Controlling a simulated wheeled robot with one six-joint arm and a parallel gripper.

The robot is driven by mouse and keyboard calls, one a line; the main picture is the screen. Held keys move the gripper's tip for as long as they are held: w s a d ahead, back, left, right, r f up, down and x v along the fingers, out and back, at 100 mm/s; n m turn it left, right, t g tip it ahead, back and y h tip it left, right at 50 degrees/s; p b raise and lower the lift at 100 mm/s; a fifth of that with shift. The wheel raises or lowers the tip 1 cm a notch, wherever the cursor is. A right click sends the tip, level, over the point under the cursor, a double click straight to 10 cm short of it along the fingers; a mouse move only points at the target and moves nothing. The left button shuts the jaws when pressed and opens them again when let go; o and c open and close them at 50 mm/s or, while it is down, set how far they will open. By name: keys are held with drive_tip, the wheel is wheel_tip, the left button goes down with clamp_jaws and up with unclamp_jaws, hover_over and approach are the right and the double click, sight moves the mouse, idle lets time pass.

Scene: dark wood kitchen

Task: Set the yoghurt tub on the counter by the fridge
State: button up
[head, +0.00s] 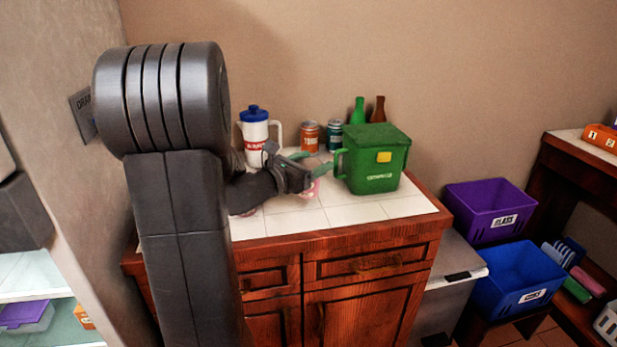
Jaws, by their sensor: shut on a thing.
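My gripper (316,164) reaches over the white-tiled counter (290,221) from the left, its fingers beside the green bin. It is shut on a small pale and pink thing (314,190), which looks like the yoghurt tub; the fingers and wrist hide most of it. It is low over the tiles, and I cannot tell whether it touches them. The fridge stands open at the left, with pale glass shelves (30,274) in view.
The green bin (372,181) stands right of my gripper. Behind are a blue-lidded white jug (255,137), two cans (310,136), a green bottle (357,111) and a brown bottle (377,110). Purple (490,212) and blue (520,280) crates stand right of the counter. The counter's front strip is clear.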

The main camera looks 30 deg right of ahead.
wheel_tip(320, 180, down, 4)
drive_tip(key=shift+r, duration=0.15)
drive_tip(key=shift+f+b, duration=0.2)
drive_tip(key=shift+b, duration=0.25)
drive_tip(key=o, duration=0.8)
drive_tip(key=shift+r, duration=0.1)
drive_tip(key=shift+c, duration=0.2)
drive_tip(key=shift+r, duration=0.1)
drive_tip(key=shift+r+p, duration=0.15)
drive_tip(key=shift+p, duration=0.4)
drive_tip(key=b+v, duration=0.1)
drive_tip(key=v, duration=1.1)
drive_tip(key=shift+b, duration=0.4)
